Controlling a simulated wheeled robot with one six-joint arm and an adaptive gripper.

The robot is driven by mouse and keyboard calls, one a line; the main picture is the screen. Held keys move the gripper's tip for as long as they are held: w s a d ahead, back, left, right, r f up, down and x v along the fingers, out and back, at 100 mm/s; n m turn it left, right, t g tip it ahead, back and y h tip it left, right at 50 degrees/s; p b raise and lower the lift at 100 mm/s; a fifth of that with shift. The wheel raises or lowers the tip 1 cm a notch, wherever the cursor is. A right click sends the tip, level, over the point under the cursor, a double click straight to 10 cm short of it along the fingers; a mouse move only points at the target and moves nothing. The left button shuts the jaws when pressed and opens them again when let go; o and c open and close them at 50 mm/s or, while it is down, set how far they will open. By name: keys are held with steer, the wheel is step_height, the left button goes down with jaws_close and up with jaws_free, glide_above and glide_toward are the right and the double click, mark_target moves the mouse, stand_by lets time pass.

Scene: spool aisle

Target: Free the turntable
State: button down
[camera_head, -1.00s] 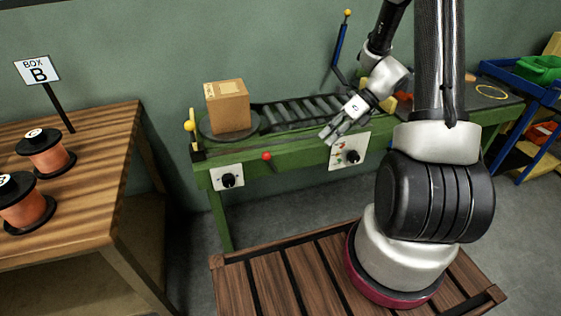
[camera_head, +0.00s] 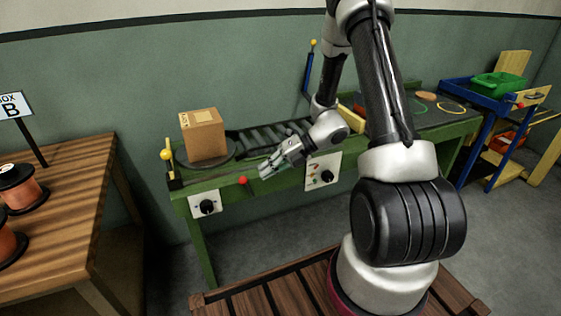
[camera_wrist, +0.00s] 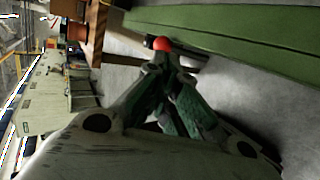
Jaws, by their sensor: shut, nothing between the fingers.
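The round dark turntable (camera_head: 231,158) sits at the left end of the green conveyor bench, with a cardboard box (camera_head: 203,134) standing on it. A red knob (camera_head: 242,180) sticks out from the bench's front edge, just right of the turntable. My gripper (camera_head: 265,174) is shut and empty, a little right of the red knob. In the wrist view the red knob (camera_wrist: 161,44) shows just beyond my fingertips (camera_wrist: 165,62); I cannot tell if they touch it. A yellow-topped lever (camera_head: 167,156) stands at the bench's left end.
Control panels with black dials (camera_head: 207,207) hang on the bench front, another right of my gripper (camera_head: 327,176). A roller track (camera_head: 265,138) runs behind my gripper. A blue yellow-tipped lever (camera_head: 309,66) stands behind. A wooden table with copper spools (camera_head: 22,192) is at left.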

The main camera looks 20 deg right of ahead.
mark_target(246, 186)
steer(key=shift+x, duration=2.35)
steer(key=shift+a, duration=0.9)
